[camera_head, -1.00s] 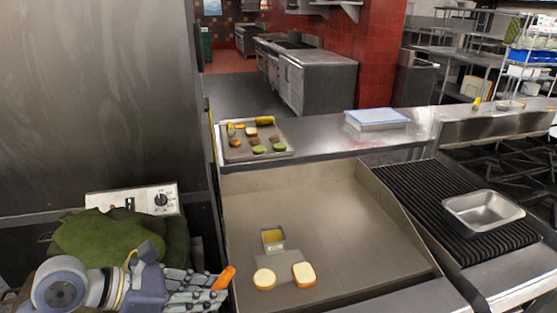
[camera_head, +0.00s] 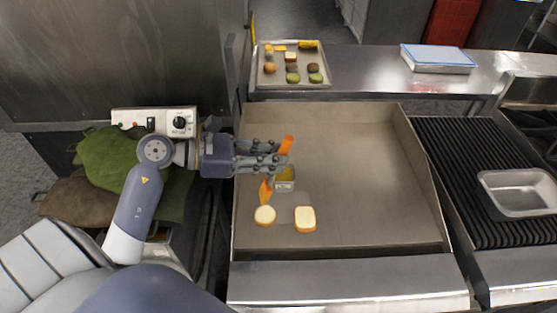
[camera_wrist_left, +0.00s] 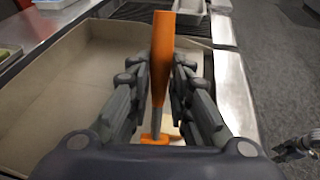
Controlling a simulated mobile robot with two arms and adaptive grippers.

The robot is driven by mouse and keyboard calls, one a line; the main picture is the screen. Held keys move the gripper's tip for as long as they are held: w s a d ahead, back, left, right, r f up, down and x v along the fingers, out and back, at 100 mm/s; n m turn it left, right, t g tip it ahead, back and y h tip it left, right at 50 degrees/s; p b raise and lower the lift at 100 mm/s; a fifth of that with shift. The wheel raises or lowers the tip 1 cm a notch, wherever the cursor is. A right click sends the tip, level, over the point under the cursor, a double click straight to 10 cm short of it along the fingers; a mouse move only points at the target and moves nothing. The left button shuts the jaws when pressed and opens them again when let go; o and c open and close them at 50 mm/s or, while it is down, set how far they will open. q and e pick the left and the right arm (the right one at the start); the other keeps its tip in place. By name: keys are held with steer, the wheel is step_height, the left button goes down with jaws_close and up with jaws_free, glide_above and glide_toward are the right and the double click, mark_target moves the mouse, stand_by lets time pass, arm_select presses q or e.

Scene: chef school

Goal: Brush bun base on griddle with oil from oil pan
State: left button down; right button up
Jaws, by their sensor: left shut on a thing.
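My left gripper (camera_head: 282,162) is shut on an orange brush (camera_head: 266,190) above the left part of the griddle (camera_head: 360,165). In the left wrist view the brush (camera_wrist_left: 162,60) stands between the fingers (camera_wrist_left: 163,80), its wider head downward. A round bun piece (camera_head: 265,214) and a squarer bread piece (camera_head: 305,218) lie on the griddle below the brush head, which looks apart from both. A grey gripper, apparently my right one (camera_wrist_left: 295,148), shows at the wrist view's edge; its jaw state is unclear.
A tray of food (camera_head: 260,75) stands behind the griddle, and a blue-lidded container (camera_head: 438,58) sits on the back counter. A ribbed grill with an empty metal pan (camera_head: 518,193) is at right. Green cloth (camera_head: 105,160) lies at left. The griddle's middle and right are clear.

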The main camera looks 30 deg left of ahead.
mark_target(271, 175)
arm_select(q)
steer(key=f, duration=0.1)
steer(key=f+b, duration=0.1)
steer(key=f, duration=0.1)
steer(key=shift+s+a+f+b, duration=0.15)
steer(key=shift+s+f+b, duration=0.1)
steer(key=shift+f+b, duration=0.15)
steer(key=shift+f, duration=0.35)
steer(key=shift+w+f+b, duration=0.1)
steer(key=shift+f+b, duration=0.3)
steer(key=shift+f, duration=0.2)
arm_select(e)
steer(key=f, duration=0.1)
steer(key=s+a+f, duration=0.1)
steer(key=f, duration=0.1)
steer(key=shift+s, duration=0.15)
steer(key=shift+s, duration=0.1)
